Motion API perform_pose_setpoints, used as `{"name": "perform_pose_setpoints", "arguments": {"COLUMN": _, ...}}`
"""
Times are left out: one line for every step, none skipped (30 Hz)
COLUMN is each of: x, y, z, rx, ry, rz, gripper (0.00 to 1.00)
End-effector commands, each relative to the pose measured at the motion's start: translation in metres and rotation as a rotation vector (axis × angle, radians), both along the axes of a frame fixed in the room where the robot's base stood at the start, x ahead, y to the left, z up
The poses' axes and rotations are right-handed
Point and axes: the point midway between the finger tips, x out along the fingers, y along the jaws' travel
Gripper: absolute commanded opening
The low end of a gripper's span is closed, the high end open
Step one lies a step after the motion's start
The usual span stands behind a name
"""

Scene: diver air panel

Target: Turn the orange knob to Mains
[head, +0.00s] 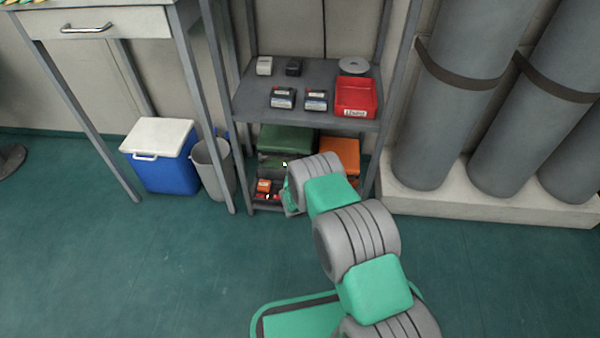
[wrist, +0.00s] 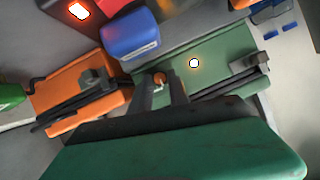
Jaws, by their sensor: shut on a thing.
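In the wrist view my gripper (wrist: 164,88) has its two dark fingers close together around a small orange-brown knob (wrist: 159,77). The knob sits at the edge of a green unit (wrist: 215,72), which carries a lit white spot. The knob's pointer and any Mains lettering are too small to read. In the head view my arm reaches down to the lower part of the shelf rack, and the fingers and knob are hidden behind it. The green unit (head: 288,138) shows there on the lower level.
An orange unit (head: 340,152) stands beside the green one; a blue unit (wrist: 130,35) is close to the fingers. Above are a grey shelf (head: 250,100) and a red tray (head: 356,95). A bin (head: 213,168) and cooler (head: 160,168) stand left, grey cylinders (head: 440,120) right. The front floor is clear.

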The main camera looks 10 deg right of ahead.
Motion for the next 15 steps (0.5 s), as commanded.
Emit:
{"name": "perform_pose_setpoints", "arguments": {"x": -0.0001, "y": 0.0024, "z": -0.0005, "rx": -0.043, "ry": 0.015, "rz": 0.003, "gripper": 0.00}}
{"name": "perform_pose_setpoints", "arguments": {"x": 0.0000, "y": 0.0025, "z": -0.0003, "rx": -0.069, "ry": 0.023, "rz": 0.003, "gripper": 0.00}}
{"name": "perform_pose_setpoints", "arguments": {"x": 0.0002, "y": 0.0034, "z": -0.0002, "rx": -0.105, "ry": 0.034, "rz": 0.003, "gripper": 0.00}}
{"name": "perform_pose_setpoints", "arguments": {"x": 0.0001, "y": 0.0035, "z": -0.0004, "rx": -0.133, "ry": 0.044, "rz": 0.003, "gripper": 0.00}}
{"name": "perform_pose_setpoints", "arguments": {"x": 0.0001, "y": 0.0034, "z": -0.0004, "rx": -0.160, "ry": 0.053, "rz": 0.003, "gripper": 0.00}}
{"name": "perform_pose_setpoints", "arguments": {"x": 0.0003, "y": 0.0042, "z": -0.0004, "rx": -0.196, "ry": 0.065, "rz": 0.003, "gripper": 0.00}}
{"name": "perform_pose_setpoints", "arguments": {"x": 0.0003, "y": 0.0045, "z": -0.0002, "rx": -0.223, "ry": 0.073, "rz": 0.003, "gripper": 0.00}}
{"name": "perform_pose_setpoints", "arguments": {"x": 0.0003, "y": 0.0044, "z": -0.0004, "rx": -0.250, "ry": 0.082, "rz": 0.002, "gripper": 0.00}}
{"name": "perform_pose_setpoints", "arguments": {"x": 0.0006, "y": 0.0052, "z": -0.0004, "rx": -0.286, "ry": 0.093, "rz": 0.002, "gripper": 0.00}}
{"name": "perform_pose_setpoints", "arguments": {"x": 0.0003, "y": 0.0053, "z": -0.0008, "rx": -0.313, "ry": 0.103, "rz": 0.002, "gripper": 0.00}}
{"name": "perform_pose_setpoints", "arguments": {"x": 0.0006, "y": 0.0055, "z": -0.0008, "rx": -0.341, "ry": 0.112, "rz": 0.003, "gripper": 0.00}}
{"name": "perform_pose_setpoints", "arguments": {"x": 0.0008, "y": 0.0058, "z": -0.0007, "rx": -0.376, "ry": 0.123, "rz": 0.002, "gripper": 0.00}}
{"name": "perform_pose_setpoints", "arguments": {"x": 0.0008, "y": 0.0060, "z": -0.0008, "rx": -0.402, "ry": 0.132, "rz": 0.001, "gripper": 0.00}}
{"name": "perform_pose_setpoints", "arguments": {"x": 0.0008, "y": 0.0065, "z": -0.0011, "rx": -0.428, "ry": 0.141, "rz": 0.003, "gripper": 0.00}}
{"name": "perform_pose_setpoints", "arguments": {"x": 0.0007, "y": 0.0062, "z": -0.0014, "rx": -0.462, "ry": 0.152, "rz": 0.002, "gripper": 0.00}}
